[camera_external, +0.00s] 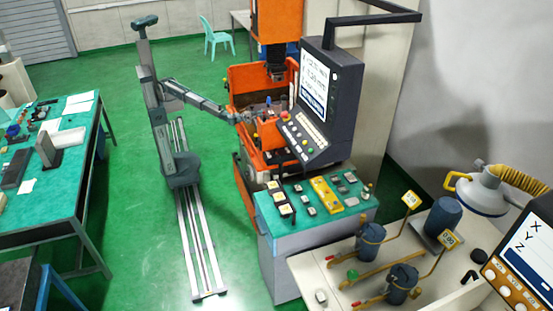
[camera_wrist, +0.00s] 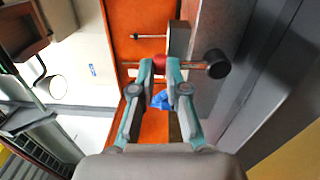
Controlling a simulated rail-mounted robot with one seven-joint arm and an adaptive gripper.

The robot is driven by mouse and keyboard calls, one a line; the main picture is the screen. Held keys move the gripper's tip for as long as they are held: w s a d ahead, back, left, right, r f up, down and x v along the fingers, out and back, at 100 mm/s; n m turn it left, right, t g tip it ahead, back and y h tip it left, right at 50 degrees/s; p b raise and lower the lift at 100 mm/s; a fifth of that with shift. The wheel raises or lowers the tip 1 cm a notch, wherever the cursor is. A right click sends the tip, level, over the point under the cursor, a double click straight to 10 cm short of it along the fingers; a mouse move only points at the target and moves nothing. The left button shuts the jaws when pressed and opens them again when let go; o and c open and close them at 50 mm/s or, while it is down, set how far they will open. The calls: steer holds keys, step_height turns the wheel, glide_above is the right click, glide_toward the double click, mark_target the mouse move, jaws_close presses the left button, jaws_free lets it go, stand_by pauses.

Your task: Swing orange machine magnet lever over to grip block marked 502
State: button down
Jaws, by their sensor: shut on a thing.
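The orange machine (camera_external: 277,25) stands at the back centre in the external view, and its orange panel (camera_wrist: 118,22) fills the middle of the wrist view. My gripper (camera_wrist: 160,70) has its two teal fingers closed around a small red piece on a thin rod. I take this rod for the magnet lever; a black round knob (camera_wrist: 216,63) sits at its right end. In the external view my gripper (camera_external: 238,118) is at the machine's work area, where the lever is too small to make out. A grey block (camera_wrist: 179,40) stands beyond the rod. No 502 marking is legible.
A blue object (camera_wrist: 162,100) shows between my finger links. The machine's control console (camera_external: 325,95) overhangs the work area on the right. A teal-topped cabinet (camera_external: 290,222) with small parts stands in front. Green floor lies open around my rail.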

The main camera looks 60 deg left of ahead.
steer(key=shift+w+d+f+m+p, duration=0.2)
steer(key=shift+f+m, duration=0.25)
steer(key=shift+f, duration=0.15)
steer(key=shift+w+d+f+m+p, duration=0.1)
steer(key=shift+f+m+p, duration=0.1)
steer(key=shift+f+m, duration=0.3)
steer(key=c, duration=1.7)
jaws_free()
steer(key=shift+w+d+f, duration=0.15)
steer(key=shift+w+f, duration=0.1)
steer(key=shift+f, duration=0.25)
steer(key=o, duration=0.6)
steer(key=shift+r, duration=0.25)
steer(key=shift+c, duration=0.2)
steer(key=o, duration=0.5)
steer(key=shift+w+a, duration=0.2)
steer(key=o, duration=0.6)
steer(key=shift+s+r, duration=0.1)
steer(key=shift+o, duration=0.2)
steer(key=shift+s, duration=0.1)
steer(key=shift+s+n, duration=0.1)
steer(key=shift+n, duration=0.15)
